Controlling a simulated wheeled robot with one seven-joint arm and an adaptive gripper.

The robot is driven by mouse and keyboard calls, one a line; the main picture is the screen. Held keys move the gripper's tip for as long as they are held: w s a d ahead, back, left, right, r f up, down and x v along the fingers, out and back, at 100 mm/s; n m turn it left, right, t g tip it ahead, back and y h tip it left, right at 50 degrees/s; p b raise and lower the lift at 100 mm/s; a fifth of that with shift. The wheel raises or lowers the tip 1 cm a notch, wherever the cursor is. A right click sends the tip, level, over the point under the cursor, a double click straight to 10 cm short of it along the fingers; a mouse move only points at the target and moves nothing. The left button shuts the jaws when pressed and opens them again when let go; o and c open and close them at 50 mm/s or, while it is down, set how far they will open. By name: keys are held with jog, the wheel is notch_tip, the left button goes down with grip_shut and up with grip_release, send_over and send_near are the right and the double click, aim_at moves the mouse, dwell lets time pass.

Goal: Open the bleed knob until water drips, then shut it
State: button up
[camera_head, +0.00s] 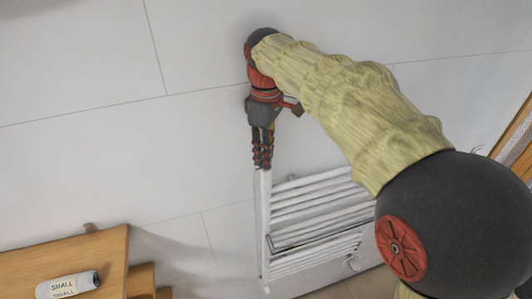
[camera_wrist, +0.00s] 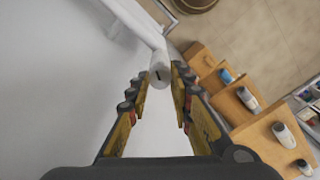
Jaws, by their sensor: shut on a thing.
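A white towel radiator (camera_head: 312,212) with several horizontal bars stands against the wall in the head view. My gripper (camera_head: 262,163) points down at the top of its left upright. In the wrist view, the white bleed knob (camera_wrist: 159,77), round with a small dark mark on its end, sits between the fingertips of my gripper (camera_wrist: 159,87). The gripper is shut on the knob. In the head view the fingers hide the knob. I see no water drops in either view.
A wooden table (camera_head: 100,262) at the lower left bears a white bottle (camera_head: 68,285) labelled SMALL. In the wrist view, wooden steps (camera_wrist: 262,130) with several bottles stand at the right. The pale tiled wall (camera_head: 90,70) is close behind my gripper.

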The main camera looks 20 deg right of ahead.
grip_shut()
jog(key=shift+m, duration=0.4)
jog(key=m, duration=0.4)
jog(key=shift+m, duration=0.4)
jog(key=m+p, duration=0.1)
jog(key=m, duration=0.5)
jog(key=shift+m, duration=0.3)
jog(key=o, duration=0.8)
grip_release()
jog(key=shift+c, duration=0.2)
